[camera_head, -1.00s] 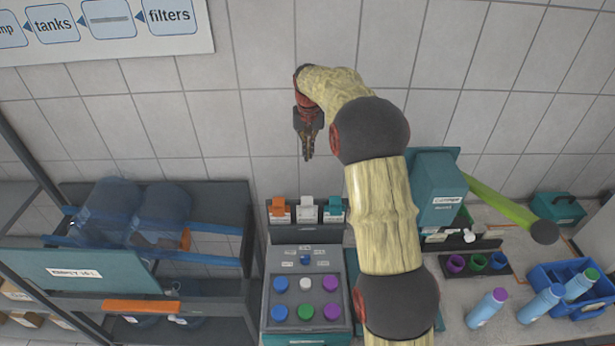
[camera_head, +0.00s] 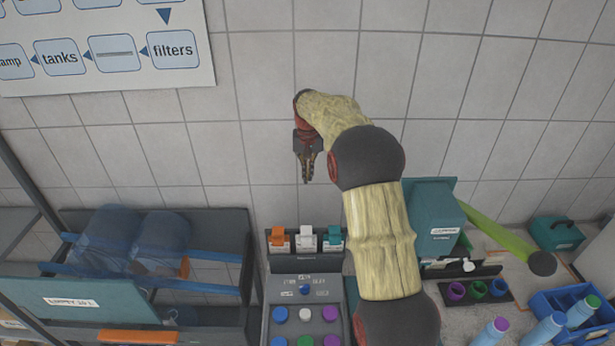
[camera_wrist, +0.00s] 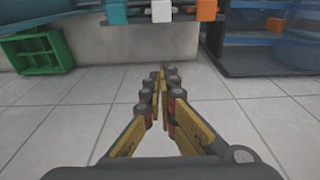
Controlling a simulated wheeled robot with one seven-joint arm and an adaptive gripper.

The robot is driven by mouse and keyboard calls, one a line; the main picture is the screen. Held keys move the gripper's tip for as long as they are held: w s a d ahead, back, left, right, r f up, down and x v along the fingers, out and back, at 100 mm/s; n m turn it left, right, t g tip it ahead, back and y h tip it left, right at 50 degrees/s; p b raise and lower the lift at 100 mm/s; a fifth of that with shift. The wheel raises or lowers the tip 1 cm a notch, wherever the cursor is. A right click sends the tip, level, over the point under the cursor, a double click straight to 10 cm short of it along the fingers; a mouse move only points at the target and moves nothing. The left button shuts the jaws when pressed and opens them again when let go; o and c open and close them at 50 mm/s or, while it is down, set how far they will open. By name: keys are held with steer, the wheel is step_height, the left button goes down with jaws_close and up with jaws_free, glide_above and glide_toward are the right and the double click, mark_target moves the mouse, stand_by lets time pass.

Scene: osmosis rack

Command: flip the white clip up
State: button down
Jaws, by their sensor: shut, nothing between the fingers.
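The white clip (camera_head: 306,233) sits between an orange clip (camera_head: 277,236) and a teal clip (camera_head: 334,236) on a dark rack (camera_head: 290,263) behind the button panel. In the wrist view the white clip (camera_wrist: 161,9) shows at the top edge, partly cut off, with the teal and orange clips beside it. My gripper (camera_head: 306,181) points downward in the head view, above the clips and apart from them. Its fingers (camera_wrist: 162,75) are together and hold nothing.
The grey panel (camera_head: 285,295) with coloured buttons lies in front of the clips. A shelf with blue tanks (camera_head: 160,240) stands left; a teal box (camera_head: 432,215) and a blue crate (camera_head: 595,330) stand right. A green crate (camera_wrist: 38,52) shows in the wrist view.

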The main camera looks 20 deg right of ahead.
steer(key=s+a+r+b, duration=0.3)
steer(key=s+r, duration=0.1)
steer(key=s, duration=0.5)
steer(key=shift+a, duration=0.4)
